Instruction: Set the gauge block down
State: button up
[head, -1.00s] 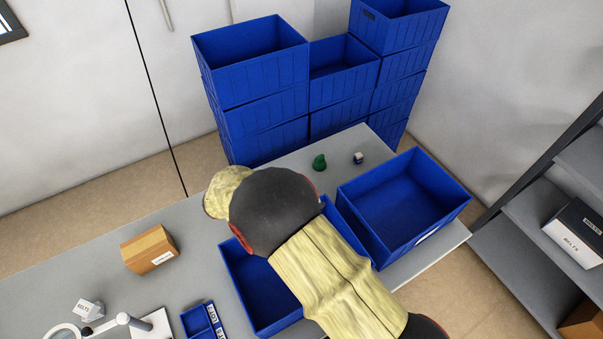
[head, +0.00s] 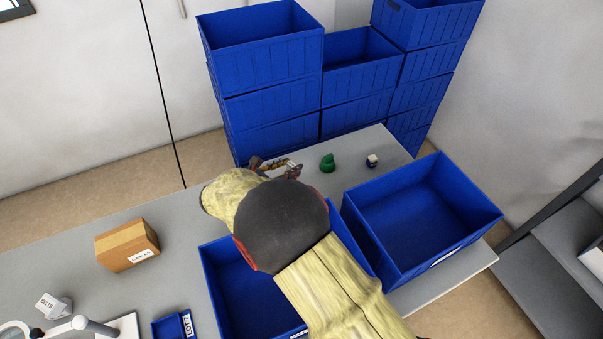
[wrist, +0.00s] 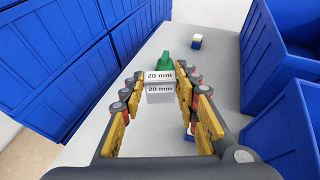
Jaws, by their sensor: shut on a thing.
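The gauge block (wrist: 160,88) is a small white-grey block marked "20 mm" on two faces, seen in the wrist view. My gripper (wrist: 161,84) is shut on it, with a yellow-padded finger on either side. In the head view my gripper (head: 276,168) shows just past my arm, over the back of the grey table (head: 180,210). The gap between the block and the table top is hard to judge. My arm hides part of the gripper in the head view.
A green object (head: 327,163) and a small white-and-blue block (head: 372,161) stand right of my gripper. Stacked blue crates (head: 265,95) rise behind. An open blue bin (head: 420,205) is at right, another (head: 225,270) under my arm. A cardboard box (head: 127,245) is at left.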

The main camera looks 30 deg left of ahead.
jog(key=w+f+b, duration=0.1)
jog(key=w+f, duration=0.2)
jog(key=w, duration=0.1)
jog(key=w+f+b, duration=0.2)
jog(key=w+f, duration=0.2)
jog(key=shift+w+a+f, duration=0.1)
jog(key=shift+w+a, duration=0.05)
jog(key=f, duration=0.1)
jog(key=f+b, duration=0.2)
jog(key=shift+w+f, duration=0.25)
jog(key=shift+f, duration=0.1)
jog(key=shift+r, duration=0.1)
jog(key=o, duration=1.2)
